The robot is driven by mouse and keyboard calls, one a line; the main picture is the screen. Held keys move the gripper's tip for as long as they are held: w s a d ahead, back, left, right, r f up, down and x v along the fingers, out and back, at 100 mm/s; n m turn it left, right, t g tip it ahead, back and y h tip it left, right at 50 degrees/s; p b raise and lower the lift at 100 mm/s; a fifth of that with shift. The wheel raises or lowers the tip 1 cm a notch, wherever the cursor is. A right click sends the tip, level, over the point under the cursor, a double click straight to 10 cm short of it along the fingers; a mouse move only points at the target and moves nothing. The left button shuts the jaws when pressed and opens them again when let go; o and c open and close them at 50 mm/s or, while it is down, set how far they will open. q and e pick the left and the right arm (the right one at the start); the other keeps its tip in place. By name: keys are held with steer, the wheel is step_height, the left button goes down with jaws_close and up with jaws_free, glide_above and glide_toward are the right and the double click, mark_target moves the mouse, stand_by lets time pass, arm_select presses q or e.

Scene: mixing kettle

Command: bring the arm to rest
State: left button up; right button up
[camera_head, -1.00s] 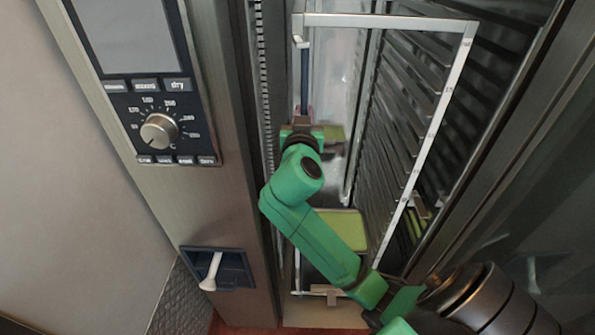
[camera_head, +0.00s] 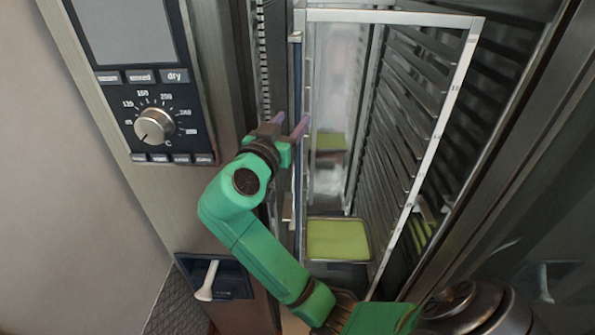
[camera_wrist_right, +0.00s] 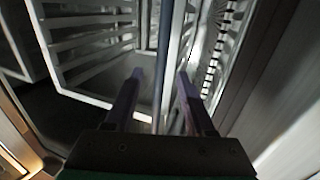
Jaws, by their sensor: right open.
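My right arm is green and reaches up from the lower right in the head view. Its gripper (camera_head: 290,124) is open in front of the left side of a metal rack (camera_head: 392,18). In the right wrist view its two purple fingers (camera_wrist_right: 158,85) are spread, with a dark blue vertical bar (camera_wrist_right: 163,60) of the rack showing between them. The fingers look empty; I cannot tell whether they touch the bar. My left gripper is not in view.
A tray with a yellow-green surface (camera_head: 338,239) sits low in the rack. To the left is a steel panel with a screen, a knob (camera_head: 154,127) and a white lever (camera_head: 208,281) in a dark recess. A dark door or wall edge (camera_head: 510,150) borders the right.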

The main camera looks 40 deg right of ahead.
steer(key=shift+v, duration=0.75)
steer(key=shift+s+a, duration=0.25)
steer(key=shift+a, duration=0.05)
steer(key=shift+d, duration=0.1)
steer(key=shift+f, duration=0.1)
